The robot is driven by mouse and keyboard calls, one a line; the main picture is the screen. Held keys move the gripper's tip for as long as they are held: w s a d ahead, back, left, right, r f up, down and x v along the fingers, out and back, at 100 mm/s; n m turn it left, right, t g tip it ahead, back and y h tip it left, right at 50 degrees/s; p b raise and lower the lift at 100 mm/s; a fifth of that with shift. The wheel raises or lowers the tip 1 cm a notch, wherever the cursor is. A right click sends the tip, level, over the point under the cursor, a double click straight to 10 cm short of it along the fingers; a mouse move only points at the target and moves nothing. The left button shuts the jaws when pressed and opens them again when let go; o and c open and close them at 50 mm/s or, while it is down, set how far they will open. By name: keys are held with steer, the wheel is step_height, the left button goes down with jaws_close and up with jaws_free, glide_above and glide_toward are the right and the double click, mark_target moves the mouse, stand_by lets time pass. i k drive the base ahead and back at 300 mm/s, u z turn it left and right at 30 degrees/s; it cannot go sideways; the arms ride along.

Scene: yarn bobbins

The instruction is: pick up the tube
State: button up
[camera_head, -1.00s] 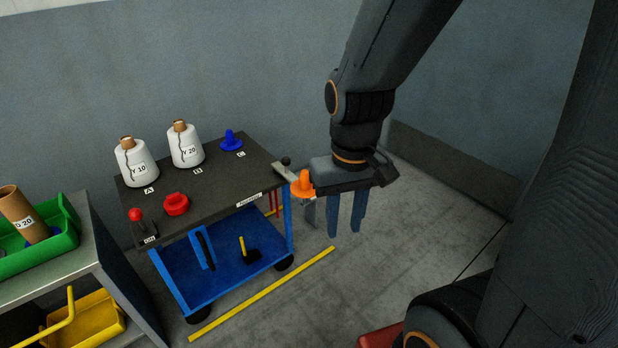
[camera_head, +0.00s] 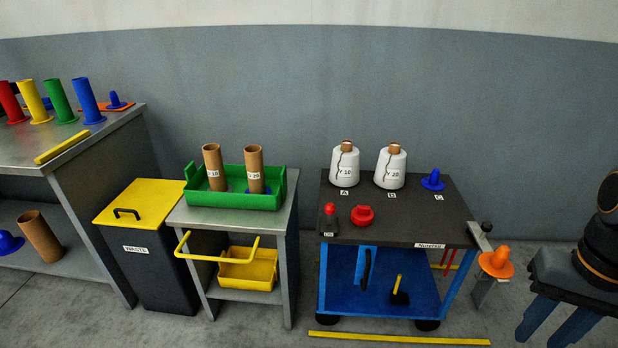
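Several tubes are in view. Two brown cardboard tubes, a left one (camera_head: 213,168) and a right one (camera_head: 254,170), stand in a green tray (camera_head: 235,200). Another brown tube (camera_head: 41,237) leans on the lower shelf at far left. Red (camera_head: 11,103), yellow (camera_head: 34,102), green (camera_head: 60,101) and blue (camera_head: 87,101) tubes stand on the left bench. My gripper (camera_head: 553,323) is at the lower right edge, right of the trolley and far from every tube. Its blue fingers point down, apart, with nothing seen between them; their tips are partly cut off.
A black-topped blue trolley (camera_head: 400,222) carries two white yarn bobbins (camera_head: 345,165) (camera_head: 390,168), a blue cone and red parts. An orange cone (camera_head: 497,262) sits at its right side. A black bin with a yellow lid (camera_head: 150,200) stands between bench and tray table. A yellow strip (camera_head: 400,338) marks the floor.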

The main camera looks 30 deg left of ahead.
mark_target(211, 153)
steer(key=u, duration=2.35)
steer(key=i, duration=0.45)
steer(key=u, duration=0.85)
steer(key=i, duration=1.15)
steer(key=z, duration=1.15)
steer(key=i, duration=1)
steer(key=z, duration=0.3)
